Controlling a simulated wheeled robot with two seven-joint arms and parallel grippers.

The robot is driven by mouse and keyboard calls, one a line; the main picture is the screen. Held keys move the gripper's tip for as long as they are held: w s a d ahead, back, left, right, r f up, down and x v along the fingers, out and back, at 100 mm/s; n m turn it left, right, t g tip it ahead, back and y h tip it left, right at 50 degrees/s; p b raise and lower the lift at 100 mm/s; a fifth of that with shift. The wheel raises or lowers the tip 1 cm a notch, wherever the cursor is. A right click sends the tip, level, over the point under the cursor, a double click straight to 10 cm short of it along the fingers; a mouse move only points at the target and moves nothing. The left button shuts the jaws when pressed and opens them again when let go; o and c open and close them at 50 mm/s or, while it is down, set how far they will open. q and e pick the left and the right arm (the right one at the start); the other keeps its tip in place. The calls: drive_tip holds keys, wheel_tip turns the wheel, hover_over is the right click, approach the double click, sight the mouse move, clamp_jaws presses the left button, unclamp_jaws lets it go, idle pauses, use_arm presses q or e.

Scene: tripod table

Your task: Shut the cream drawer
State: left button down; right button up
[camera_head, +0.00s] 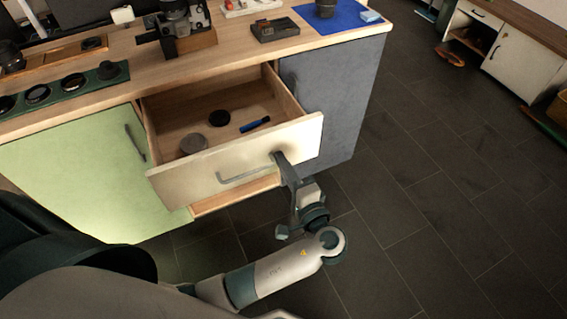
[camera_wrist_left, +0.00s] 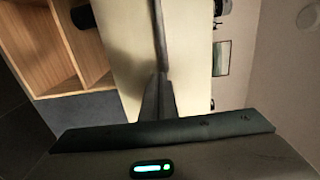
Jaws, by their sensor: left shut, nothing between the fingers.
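The cream drawer (camera_head: 240,163) stands pulled out from the counter in the head view. Its bar handle (camera_head: 243,175) is on the front face. Inside it lie a grey disc (camera_head: 193,144), a black disc (camera_head: 219,118) and a blue item (camera_head: 255,125). My left gripper (camera_head: 279,158) is shut and empty, its fingertips at the drawer front near the right end of the handle. In the left wrist view the gripper's fingers (camera_wrist_left: 158,98) lie in front of the cream face (camera_wrist_left: 130,50); whether they touch it I cannot tell. My right gripper is not in view.
A green cabinet door (camera_head: 85,165) is left of the drawer and a grey panel (camera_head: 335,90) is right of it. The wooden counter top (camera_head: 235,55) above holds a camera (camera_head: 182,25) and several small items. The dark tiled floor (camera_head: 440,190) on the right is clear.

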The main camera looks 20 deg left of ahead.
use_arm(q)
drive_tip(key=x, duration=1.3)
drive_tip(key=b+x, duration=0.2)
drive_tip(key=x, duration=1.1)
drive_tip(key=shift+a+f+b, duration=0.1)
drive_tip(key=shift+a+b, duration=0.05)
drive_tip(key=shift+b, duration=0.2)
drive_tip(key=shift+w+a, duration=0.3)
drive_tip(key=shift+a, duration=0.05)
drive_tip(key=shift+a+r, duration=0.1)
drive_tip(key=shift+r, duration=0.3)
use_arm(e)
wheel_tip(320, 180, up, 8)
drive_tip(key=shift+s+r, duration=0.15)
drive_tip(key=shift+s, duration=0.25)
